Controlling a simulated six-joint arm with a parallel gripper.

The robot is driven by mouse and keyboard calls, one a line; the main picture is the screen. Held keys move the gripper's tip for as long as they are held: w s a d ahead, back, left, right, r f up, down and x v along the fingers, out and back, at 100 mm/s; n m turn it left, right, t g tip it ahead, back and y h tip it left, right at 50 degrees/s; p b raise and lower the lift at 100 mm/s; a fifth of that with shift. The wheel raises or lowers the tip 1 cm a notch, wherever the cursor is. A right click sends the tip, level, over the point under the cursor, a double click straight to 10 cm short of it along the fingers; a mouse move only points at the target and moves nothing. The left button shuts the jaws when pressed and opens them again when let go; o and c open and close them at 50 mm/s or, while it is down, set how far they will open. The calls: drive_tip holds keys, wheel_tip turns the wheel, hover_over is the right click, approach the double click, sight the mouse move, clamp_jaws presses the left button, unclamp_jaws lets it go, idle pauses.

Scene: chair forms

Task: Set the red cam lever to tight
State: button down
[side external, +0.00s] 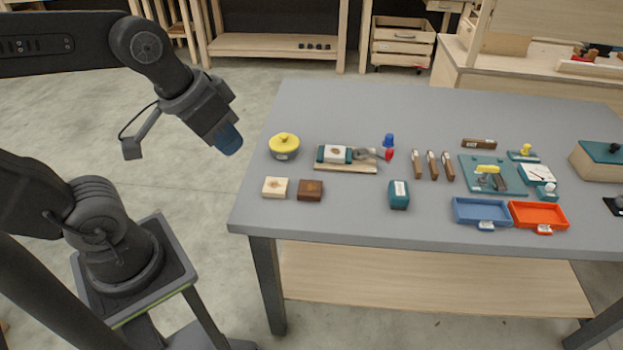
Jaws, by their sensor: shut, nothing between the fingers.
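A small red tip (388,154), which looks like the cam lever's end, shows at the right end of a clamp fixture (345,168) on the grey table. The fixture has a pale wooden base, with a white-and-teal block (334,154) on its left part and a grey metal mechanism beside the red tip. The lever's exact angle and any tight mark are too small to tell. My gripper (230,147) is shut and empty. It hangs in the air off the table's left edge, well left of the fixture and apart from everything.
A yellow-lidded pot (284,146) stands left of the fixture, with two small blocks (275,187) in front. A blue knob-like piece (388,140) is just behind the red tip. A teal block (398,195), wooden-handled tools (432,165) and blue (481,212) and orange (539,216) trays lie rightward.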

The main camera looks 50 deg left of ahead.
drive_tip(key=w+a+f+m+y, duration=0.1)
drive_tip(key=w+a+m+y, duration=0.25)
drive_tip(key=w, duration=0.55)
drive_tip(key=m+t, duration=0.4)
drive_tip(key=m, duration=0.7)
approach(387, 159)
drive_tip(key=s+d+r, duration=0.2)
drive_tip(key=s+d, duration=0.1)
drive_tip(key=s, duration=0.3)
drive_tip(key=shift+y, duration=0.45)
drive_tip(key=x, duration=0.9)
drive_tip(key=shift+w+f, duration=0.1)
drive_tip(key=w, duration=0.1)
drive_tip(key=w+a, duration=0.1)
drive_tip(key=w, duration=0.1)
drive_tip(key=shift+w+a+f, duration=0.1)
drive_tip(key=shift+a+f, duration=0.05)
drive_tip(key=shift+w+a, duration=0.15)
drive_tip(key=shift+w, duration=0.35)
